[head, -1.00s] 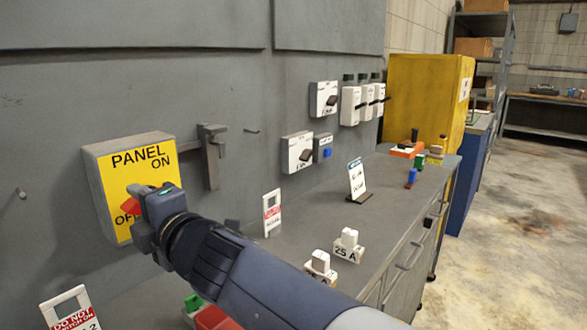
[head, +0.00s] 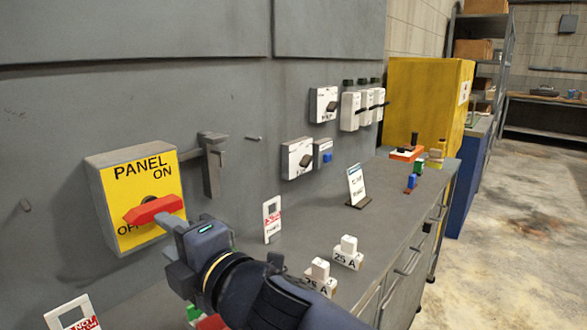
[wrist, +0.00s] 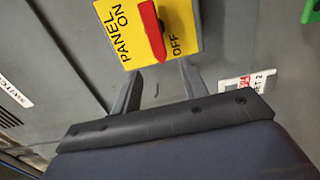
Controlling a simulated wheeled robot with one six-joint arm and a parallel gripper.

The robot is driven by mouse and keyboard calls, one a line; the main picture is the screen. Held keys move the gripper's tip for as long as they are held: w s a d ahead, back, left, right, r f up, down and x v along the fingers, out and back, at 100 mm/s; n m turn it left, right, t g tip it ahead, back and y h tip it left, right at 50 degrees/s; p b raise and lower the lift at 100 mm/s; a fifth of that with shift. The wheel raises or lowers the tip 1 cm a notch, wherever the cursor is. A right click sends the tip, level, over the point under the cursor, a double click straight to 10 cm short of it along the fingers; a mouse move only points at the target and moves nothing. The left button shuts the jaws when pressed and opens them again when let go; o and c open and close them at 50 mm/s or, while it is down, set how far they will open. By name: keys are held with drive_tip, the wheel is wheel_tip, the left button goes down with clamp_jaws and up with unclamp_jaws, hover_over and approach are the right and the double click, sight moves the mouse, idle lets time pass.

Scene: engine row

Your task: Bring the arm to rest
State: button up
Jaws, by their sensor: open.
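My gripper (head: 173,251) is open and empty, in front of and below right of the yellow-faced panel switch (head: 128,182) in the head view. The switch has a red handle (head: 153,209) that lies nearly level, its left end by the word OFF. In the wrist view the two gripper fingers (wrist: 160,80) point at the switch's edge, with a gap between them and nothing in it. The red handle (wrist: 151,30) shows beyond the fingertips, apart from them. My arm hides part of the bench's near end.
A grey bracket (head: 211,165) sticks out of the wall right of the switch. The bench (head: 395,218) holds a white sign (head: 357,185), two 25 A blocks (head: 347,252) and several small coloured items. A red-and-white tag (head: 72,315) stands at lower left. Open floor lies to the right.

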sight(144, 218)
drive_tip(key=b+x, duration=0.1)
drive_tip(key=x, duration=0.7)
drive_tip(key=shift+w+a+r, duration=0.15)
drive_tip(key=shift+a, duration=0.15)
drive_tip(key=m+p, duration=0.1)
drive_tip(key=r+m+p, duration=0.1)
drive_tip(key=shift+d+m, duration=0.15)
drive_tip(key=shift+m, duration=0.25)
drive_tip(key=shift+m+p, duration=0.7)
drive_tip(key=shift+m, duration=0.5)
